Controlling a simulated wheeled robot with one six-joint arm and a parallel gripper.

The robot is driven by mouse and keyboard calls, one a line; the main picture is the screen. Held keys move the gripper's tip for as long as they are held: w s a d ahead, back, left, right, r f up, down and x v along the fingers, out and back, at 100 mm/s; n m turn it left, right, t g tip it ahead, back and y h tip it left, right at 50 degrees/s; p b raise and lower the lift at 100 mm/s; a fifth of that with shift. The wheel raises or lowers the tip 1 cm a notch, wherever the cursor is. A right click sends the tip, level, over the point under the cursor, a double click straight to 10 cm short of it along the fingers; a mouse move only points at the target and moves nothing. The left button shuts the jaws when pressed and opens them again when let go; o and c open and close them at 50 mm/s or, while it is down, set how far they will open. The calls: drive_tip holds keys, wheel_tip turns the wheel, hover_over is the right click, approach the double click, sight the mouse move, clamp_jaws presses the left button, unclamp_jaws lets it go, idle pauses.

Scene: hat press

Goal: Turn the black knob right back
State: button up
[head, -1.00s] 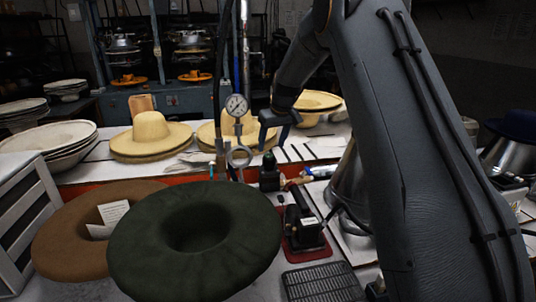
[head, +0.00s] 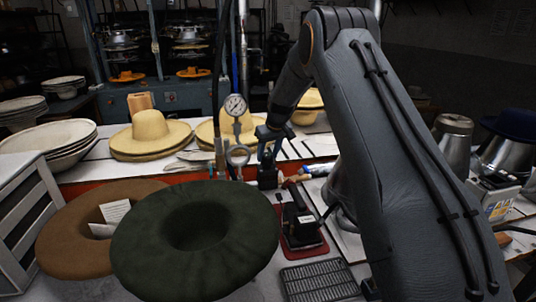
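The black knob sits on top of a small dark valve body (head: 267,179), beside the pressure gauge and pipes behind the green hat. My gripper (head: 268,150) points down right over the knob and hides most or all of it. Its fingers are small and dark against the knob. I cannot tell whether they touch it or how far apart they are.
A round gauge (head: 235,105) on a thin pipe stands just left of my gripper. A green felt hat (head: 195,240) and a brown one (head: 75,240) fill the front left. A black device (head: 299,220) on a red base stands in front. Straw hats (head: 150,133) sit behind.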

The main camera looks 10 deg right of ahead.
drive_tip(key=c, duration=0.6)
drive_tip(key=shift+o, duration=0.2)
drive_tip(key=shift+b, duration=0.3)
drive_tip(key=n+b, duration=0.1)
drive_tip(key=n+y+b, duration=0.1)
drive_tip(key=b, duration=0.1)
drive_tip(key=shift+w+d+f+n, duration=0.15)
drive_tip(key=shift+n, duration=0.15)
drive_tip(key=n+g+y+b, duration=0.1)
drive_tip(key=n+b, duration=0.2)
drive_tip(key=shift+b, duration=0.4)
drive_tip(key=shift+r+n, duration=0.2)
drive_tip(key=shift+n, duration=0.1)
drive_tip(key=o, duration=1.1)
drive_tip(key=shift+c, duration=0.2)
